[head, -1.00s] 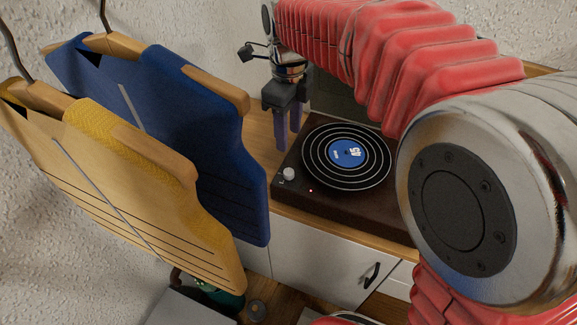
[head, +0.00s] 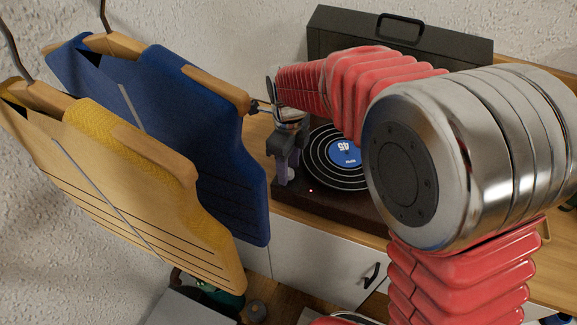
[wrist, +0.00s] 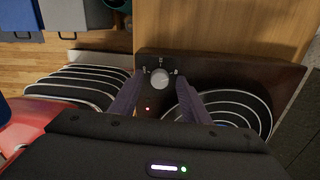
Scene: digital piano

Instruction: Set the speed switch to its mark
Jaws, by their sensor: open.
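The speed switch is a round, pale knob (wrist: 160,77) on the dark turntable (wrist: 222,72). Small white marks sit around it to the left, top and right; their lettering is too small to read, and where the knob points is unclear. In the head view the knob (head: 290,173) is partly hidden by my gripper (head: 283,165). My gripper (wrist: 160,82) is open, with one dark purple finger on each side of the knob in the wrist view. I cannot tell whether either finger touches it.
A black record with white rings and a blue label (head: 344,152) lies beside the knob. A dark case (head: 400,42) stands behind. A red light (wrist: 148,109) is near the knob.

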